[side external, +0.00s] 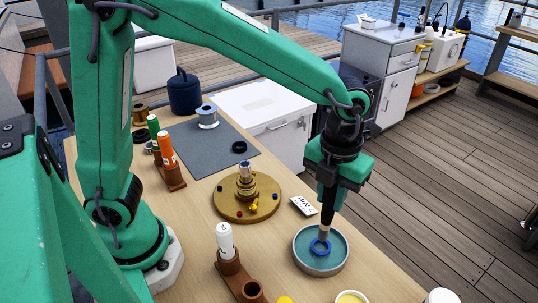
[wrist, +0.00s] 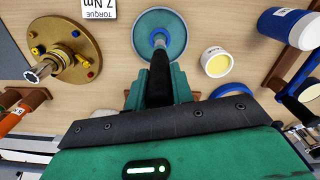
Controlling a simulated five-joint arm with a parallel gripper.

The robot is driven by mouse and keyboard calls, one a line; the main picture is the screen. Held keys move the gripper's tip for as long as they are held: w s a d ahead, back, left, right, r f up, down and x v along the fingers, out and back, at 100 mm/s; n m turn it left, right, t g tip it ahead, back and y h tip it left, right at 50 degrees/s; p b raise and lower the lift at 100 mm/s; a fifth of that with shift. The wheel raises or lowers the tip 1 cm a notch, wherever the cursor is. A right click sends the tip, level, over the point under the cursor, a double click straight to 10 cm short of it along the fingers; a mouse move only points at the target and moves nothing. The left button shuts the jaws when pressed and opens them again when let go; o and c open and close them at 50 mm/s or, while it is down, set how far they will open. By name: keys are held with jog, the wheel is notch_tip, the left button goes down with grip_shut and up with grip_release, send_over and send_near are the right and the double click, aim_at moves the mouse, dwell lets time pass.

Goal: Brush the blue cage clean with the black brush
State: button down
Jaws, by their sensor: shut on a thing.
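My gripper (side external: 331,192) is shut on the black brush (side external: 328,215), which points down with its pale bristle end lowest. The brush handle also shows in the wrist view (wrist: 160,78). The blue cage (side external: 320,246) is a small ring lying in a round teal-lined dish (side external: 302,262) near the table's right edge. The bristle tip is at the cage, over or inside its ring; exact contact is too small to tell. In the wrist view the cage (wrist: 153,36) shows around the brush's far end, partly hidden by it.
A brass disc with a hub (side external: 228,205) stands left of the dish, with a torque card (side external: 304,206) between them. A white bottle (side external: 225,240) stands in a brown holder in front. A yellow-filled pot (wrist: 217,62) is beside the dish. A grey mat (side external: 230,145) lies behind.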

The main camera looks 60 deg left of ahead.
jog(key=shift+r, duration=2)
